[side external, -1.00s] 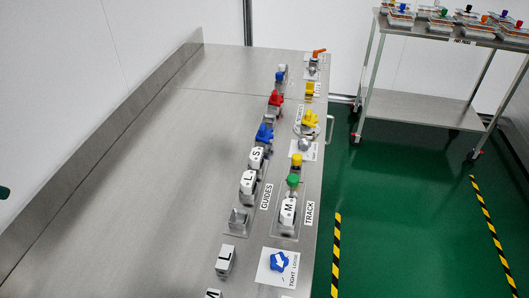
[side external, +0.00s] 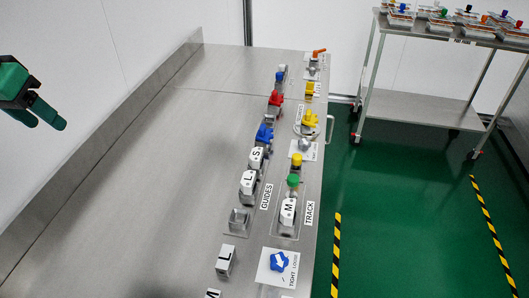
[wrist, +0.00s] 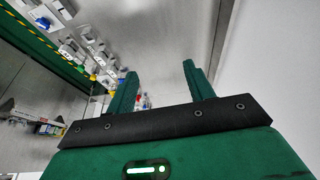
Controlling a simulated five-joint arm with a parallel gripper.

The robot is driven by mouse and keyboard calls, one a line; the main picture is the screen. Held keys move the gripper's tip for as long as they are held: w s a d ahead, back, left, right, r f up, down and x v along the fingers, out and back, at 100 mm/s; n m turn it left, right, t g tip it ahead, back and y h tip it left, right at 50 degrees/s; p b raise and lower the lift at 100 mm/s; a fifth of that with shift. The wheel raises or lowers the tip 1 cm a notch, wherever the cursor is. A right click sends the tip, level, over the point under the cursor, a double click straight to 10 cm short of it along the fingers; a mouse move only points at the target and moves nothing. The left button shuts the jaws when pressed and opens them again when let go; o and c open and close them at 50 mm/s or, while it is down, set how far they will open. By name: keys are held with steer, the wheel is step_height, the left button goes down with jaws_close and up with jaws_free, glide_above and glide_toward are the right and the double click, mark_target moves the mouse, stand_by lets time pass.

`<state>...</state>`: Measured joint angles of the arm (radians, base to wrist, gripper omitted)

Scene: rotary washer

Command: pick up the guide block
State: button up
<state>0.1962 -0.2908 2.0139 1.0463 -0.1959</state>
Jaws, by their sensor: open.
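White lettered guide blocks show in the side view. One marked S (side external: 256,159) and one marked L (side external: 248,186) stand in the row labelled GUIDES, next to an empty slot (side external: 238,221). One marked M (side external: 288,211) sits on the TRACK plate. Another L block (side external: 225,260) stands loose on the bench nearer the camera, and a block marked M (side external: 213,294) is cut off by the bottom edge. My green gripper (side external: 47,122) is open and empty at the far left, high and well away from the blocks. In the wrist view my gripper (wrist: 160,70) shows its two fingers apart with nothing between them.
A blue arrow knob (side external: 279,262) on a white TIGHT/LOOSE plate is right of the loose L block. Green, yellow, blue and red parts line the bench's right side. The steel bench (side external: 150,190) is clear at left, with a raised edge along its left side.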

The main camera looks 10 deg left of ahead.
steer(key=w+d+g, duration=0.1)
steer(key=w+d, duration=0.8)
steer(key=d, duration=0.1)
steer(key=g, duration=0.3)
glide_above(288, 207)
steer(key=shift+y, duration=0.4)
step_height(288, 207, down, 20)
steer(key=shift+r, duration=0.1)
steer(key=shift+s+d+f, duration=0.1)
steer(key=shift+d+f, duration=0.1)
steer(key=shift+f, duration=0.15)
steer(key=shift+f, duration=0.1)
steer(key=shift+f, duration=1.2)
steer(key=shift+f, duration=0.1)
steer(key=shift+a+f, duration=0.2)
steer(key=shift+f, duration=2.3)
